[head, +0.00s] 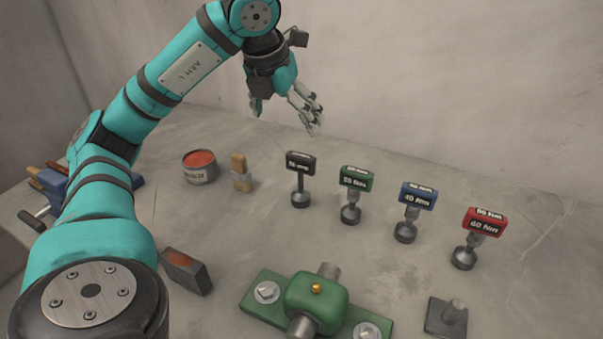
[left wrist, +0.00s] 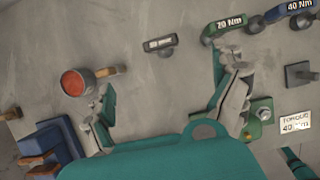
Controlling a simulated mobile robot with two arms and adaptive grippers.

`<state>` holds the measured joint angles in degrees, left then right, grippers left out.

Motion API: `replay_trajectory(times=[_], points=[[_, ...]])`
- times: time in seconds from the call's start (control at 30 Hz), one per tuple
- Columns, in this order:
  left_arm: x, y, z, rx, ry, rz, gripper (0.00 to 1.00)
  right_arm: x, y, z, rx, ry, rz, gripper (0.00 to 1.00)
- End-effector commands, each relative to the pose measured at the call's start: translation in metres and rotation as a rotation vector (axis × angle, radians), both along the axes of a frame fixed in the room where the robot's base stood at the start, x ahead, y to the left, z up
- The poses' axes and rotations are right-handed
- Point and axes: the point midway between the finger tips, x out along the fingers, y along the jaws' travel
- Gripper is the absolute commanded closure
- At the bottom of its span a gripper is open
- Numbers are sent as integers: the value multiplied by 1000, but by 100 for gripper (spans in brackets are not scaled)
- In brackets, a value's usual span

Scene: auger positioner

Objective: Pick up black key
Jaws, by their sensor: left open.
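The black key (head: 300,178) stands upright on the table, a black label block on a stem with a round grey base. It is the leftmost in a row of keys in the head view. In the left wrist view the black key (left wrist: 161,43) shows beyond the fingers, between them and above. My left gripper (head: 312,118) is open and empty, raised above and behind the black key, apart from it. Its open fingers also show in the left wrist view (left wrist: 168,95). My right gripper is in neither view.
The green key (head: 357,179), blue key (head: 417,196) and red key (head: 484,222) stand to the right of the black one. An open can (head: 200,168) and a brush (head: 240,172) are left of it. A green bearing block (head: 318,297) sits in front.

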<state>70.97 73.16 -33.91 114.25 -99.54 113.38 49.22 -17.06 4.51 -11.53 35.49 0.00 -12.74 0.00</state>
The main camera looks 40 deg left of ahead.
Motion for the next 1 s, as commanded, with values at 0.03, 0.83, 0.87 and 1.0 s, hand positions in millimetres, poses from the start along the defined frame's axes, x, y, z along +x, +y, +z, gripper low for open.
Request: replay_trajectory(times=[0.03, 0.83, 0.87, 1.0], points=[[2, 1, -11, 1, 6, 1, 4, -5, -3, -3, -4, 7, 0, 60], [50, 16, -119, -3, 6, -4, 4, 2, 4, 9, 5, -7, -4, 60], [53, 17, -123, -3, 5, -3, 4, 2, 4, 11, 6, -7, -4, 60], [60, 19, -142, -3, 3, -3, 4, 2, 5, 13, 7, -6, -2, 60]])
